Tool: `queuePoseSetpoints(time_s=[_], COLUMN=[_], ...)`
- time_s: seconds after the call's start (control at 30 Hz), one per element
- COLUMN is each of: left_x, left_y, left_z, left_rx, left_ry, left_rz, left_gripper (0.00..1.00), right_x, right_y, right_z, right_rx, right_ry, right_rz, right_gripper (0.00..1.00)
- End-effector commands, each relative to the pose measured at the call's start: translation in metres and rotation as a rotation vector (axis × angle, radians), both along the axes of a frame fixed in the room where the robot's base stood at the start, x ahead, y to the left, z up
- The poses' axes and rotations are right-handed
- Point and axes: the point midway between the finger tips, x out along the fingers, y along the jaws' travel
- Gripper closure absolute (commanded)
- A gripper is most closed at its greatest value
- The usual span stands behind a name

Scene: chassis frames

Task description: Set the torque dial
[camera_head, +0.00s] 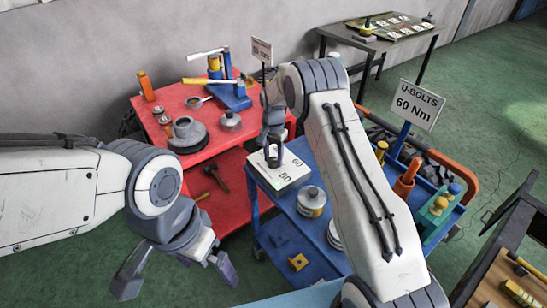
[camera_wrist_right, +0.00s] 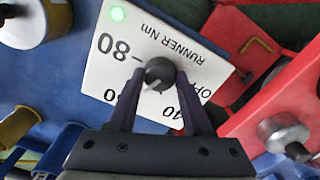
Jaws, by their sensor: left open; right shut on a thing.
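The torque dial is a dark round knob (camera_wrist_right: 160,73) on a white panel (camera_wrist_right: 135,65) marked OFF, 40, 80 and "RUNNER Nm". Another number, partly hidden, lies between 40 and 80. A pale mark on the knob points down-left in the right wrist view; I cannot tell exactly which number it meets. My right gripper (camera_head: 271,158) is shut on the knob, one finger each side. The panel (camera_head: 285,178) lies on the blue cart. A sign (camera_head: 417,103) reads "U-BOLTS 60 Nm". My left gripper (camera_head: 175,275) is open and empty, away from the panel.
A green light (camera_wrist_right: 117,14) glows at the panel's corner. A red cart (camera_head: 205,150) with tools and metal parts stands beside the blue cart (camera_head: 262,205). A can (camera_head: 311,201) stands close to the panel. A second sign (camera_head: 262,52) behind is partly hidden.

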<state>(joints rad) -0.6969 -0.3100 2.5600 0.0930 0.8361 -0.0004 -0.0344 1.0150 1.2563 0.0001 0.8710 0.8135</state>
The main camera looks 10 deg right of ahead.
Motion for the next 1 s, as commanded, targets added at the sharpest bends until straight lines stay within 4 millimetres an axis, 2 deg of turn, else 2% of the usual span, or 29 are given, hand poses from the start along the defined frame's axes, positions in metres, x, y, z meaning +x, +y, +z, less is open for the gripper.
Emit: queuePoseSetpoints(time_s=[1.0], left_x=[0.0], left_y=[0.0], left_z=[-0.0004], left_rx=[0.0], left_ry=[0.0], left_rz=[0.0], left_gripper=[0.0], right_x=[0.0013], right_y=[-0.0003], right_z=[0.0015], right_rx=[0.001], right_ry=[-0.004], right_rz=[-0.943], right_gripper=[1.0])
